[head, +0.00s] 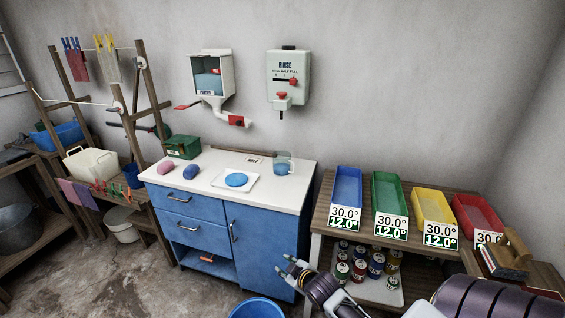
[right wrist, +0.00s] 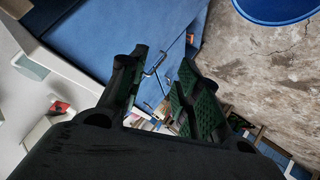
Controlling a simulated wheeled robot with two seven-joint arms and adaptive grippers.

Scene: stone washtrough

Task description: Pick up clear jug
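The clear jug (head: 283,163) stands upright on the white top of the blue cabinet (head: 262,235), near its right back part. It looks see-through with a bluish tint. My right gripper (head: 287,264) is in front of the cabinet, low and to the right, well apart from the jug. In the right wrist view my right gripper (right wrist: 163,88) has its two fingers spread with nothing between them. The blue cabinet front lies beyond the fingers there. My left gripper is not in view.
A blue cloth on a white tray (head: 251,184), a pink lump (head: 166,168) and a blue lump (head: 191,172) share the cabinet top. A rinse box (head: 288,75) hangs above. Coloured trays (head: 389,192) stand right. A blue tub (head: 257,307) sits on the floor.

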